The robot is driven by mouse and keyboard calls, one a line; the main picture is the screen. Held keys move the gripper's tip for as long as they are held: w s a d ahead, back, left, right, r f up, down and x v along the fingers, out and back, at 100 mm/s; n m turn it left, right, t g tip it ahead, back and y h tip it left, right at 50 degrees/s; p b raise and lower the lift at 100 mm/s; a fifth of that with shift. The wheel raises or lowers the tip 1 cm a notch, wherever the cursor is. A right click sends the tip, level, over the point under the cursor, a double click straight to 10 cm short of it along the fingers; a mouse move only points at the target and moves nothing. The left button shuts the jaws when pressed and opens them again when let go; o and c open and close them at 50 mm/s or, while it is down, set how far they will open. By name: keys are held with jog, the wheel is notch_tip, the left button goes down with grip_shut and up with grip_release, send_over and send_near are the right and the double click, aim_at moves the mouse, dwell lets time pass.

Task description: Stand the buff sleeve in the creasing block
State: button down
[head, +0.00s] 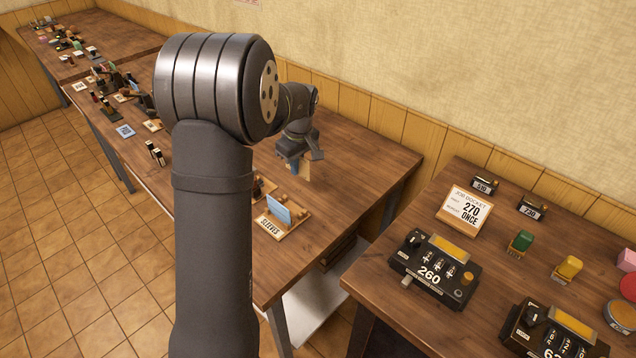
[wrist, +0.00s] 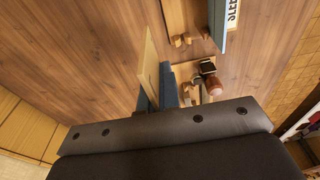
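My gripper (head: 295,158) is over the wooden bench in the head view, fingers pointing down. It is shut on the buff sleeve (head: 306,171), a thin flat card. In the wrist view the buff sleeve (wrist: 150,68) stands out edge-on between the blue-grey fingertips (wrist: 158,92). It looks clear of the bench, though its lower edge is hard to judge. A blue sleeve (head: 279,210) stands in the wooden rack (head: 296,219) labelled SLEEVES. I cannot make out the creasing block for certain; my arm hides part of the bench.
Small dark-capped items (wrist: 208,72) on a wooden piece sit close beside my gripper. The bench right of my gripper is bare.

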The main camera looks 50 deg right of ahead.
jog(key=w+a+f, duration=0.1)
jog(key=w+a, duration=0.1)
jog(key=w, duration=0.7)
jog(key=w+a+f, duration=0.1)
jog(key=w+f, duration=0.1)
jog(key=w, duration=0.8)
jog(key=shift+w+a, duration=0.15)
jog(key=shift+a, duration=0.25)
